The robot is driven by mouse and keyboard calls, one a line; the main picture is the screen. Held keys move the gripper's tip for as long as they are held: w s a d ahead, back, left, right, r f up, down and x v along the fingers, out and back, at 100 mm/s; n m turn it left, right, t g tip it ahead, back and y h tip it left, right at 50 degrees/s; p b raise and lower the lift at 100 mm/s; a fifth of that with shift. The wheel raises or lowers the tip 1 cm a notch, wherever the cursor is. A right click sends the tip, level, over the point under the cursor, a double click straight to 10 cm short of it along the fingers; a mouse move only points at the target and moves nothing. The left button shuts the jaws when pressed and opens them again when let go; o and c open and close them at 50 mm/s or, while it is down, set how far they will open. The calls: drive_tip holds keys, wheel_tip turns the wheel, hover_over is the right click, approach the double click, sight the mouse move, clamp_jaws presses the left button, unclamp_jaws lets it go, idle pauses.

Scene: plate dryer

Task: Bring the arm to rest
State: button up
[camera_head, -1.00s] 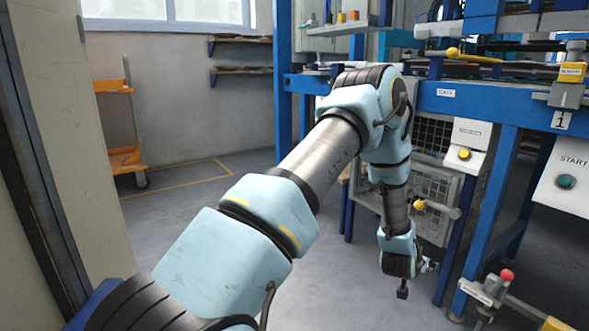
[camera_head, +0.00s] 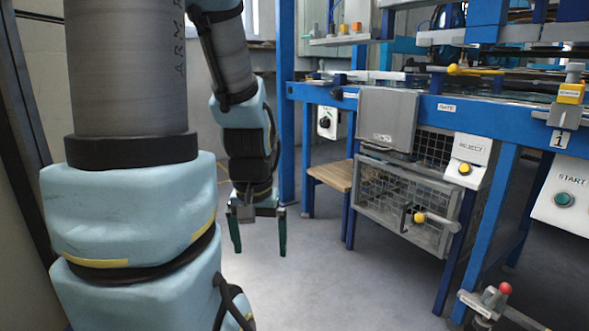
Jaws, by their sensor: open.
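My gripper (camera_head: 259,238) hangs at the centre left of the head view, fingers pointing down. Its two dark green fingers are spread apart with nothing between them. It is open and in free air above the grey floor, to the left of the blue machine frame. My arm fills the left of the view, and its upper part runs out of the top of the picture.
The blue frame (camera_head: 480,129) stands at right with a wire-mesh bin (camera_head: 385,200) under it. A small wooden-topped stool (camera_head: 331,176) is right of my gripper. A yellow-button reject panel (camera_head: 468,160) and green start button (camera_head: 565,200) are at right. Floor (camera_head: 350,270) in front is clear.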

wheel_tip(320, 180, up, 38)
drive_tip(key=p, duration=3.7)
drive_tip(key=shift+w, duration=0.2)
drive_tip(key=shift+d, duration=0.1)
drive_tip(key=shift+c, duration=0.2)
